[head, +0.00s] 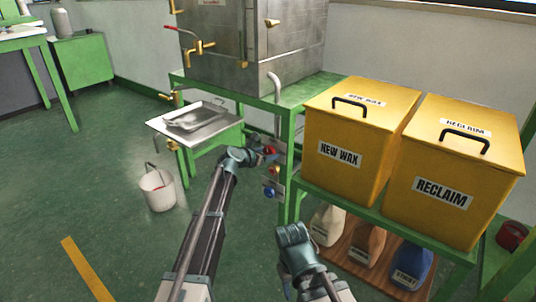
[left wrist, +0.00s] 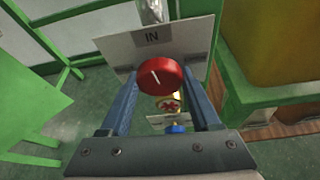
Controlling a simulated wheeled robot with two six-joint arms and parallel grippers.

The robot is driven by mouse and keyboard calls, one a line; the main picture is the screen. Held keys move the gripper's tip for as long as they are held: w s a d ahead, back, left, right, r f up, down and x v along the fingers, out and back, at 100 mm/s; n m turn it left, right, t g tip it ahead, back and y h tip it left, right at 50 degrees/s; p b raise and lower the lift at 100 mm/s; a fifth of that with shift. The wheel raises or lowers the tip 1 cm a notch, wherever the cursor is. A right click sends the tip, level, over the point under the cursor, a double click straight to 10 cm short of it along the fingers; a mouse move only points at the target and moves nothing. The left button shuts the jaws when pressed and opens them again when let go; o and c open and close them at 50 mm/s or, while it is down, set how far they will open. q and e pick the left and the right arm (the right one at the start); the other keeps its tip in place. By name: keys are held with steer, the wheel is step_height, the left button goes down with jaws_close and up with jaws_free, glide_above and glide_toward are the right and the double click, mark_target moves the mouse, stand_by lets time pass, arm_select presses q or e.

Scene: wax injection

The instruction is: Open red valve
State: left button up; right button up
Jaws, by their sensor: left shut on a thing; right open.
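The red valve (left wrist: 160,76) is a round red knob with a white line, under a plate (left wrist: 120,48) marked "IN". In the left wrist view my left gripper (left wrist: 163,88) has one finger on each side of the knob and is shut on it. In the head view the red valve (head: 271,149) is small and partly covered by my left gripper (head: 266,155), beside the green stand's leg. My right gripper (head: 287,286) is low in the head view, away from the valve. It is open and empty; its fingers are hard to make out.
Below the red valve are a red star-shaped handle (left wrist: 168,104) and a blue knob (left wrist: 176,128). Yellow bins "NEW WAX" (head: 340,165) and "RECLAIM" (head: 440,192) stand on the right. A metal tray (head: 225,125) and white bucket (head: 157,190) are left. Floor is clear at lower left.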

arm_select(q)
steer(key=shift+m+t+y+b, duration=0.45)
steer(key=shift+m+t+y, duration=0.3)
steer(key=shift+m, duration=0.75)
steer(key=shift+y, duration=0.25)
steer(key=o, duration=1.4)
steer(key=shift+p+v, duration=2.3)
steer(key=shift+v, duration=4.65)
steer(key=shift+a+f, duration=0.15)
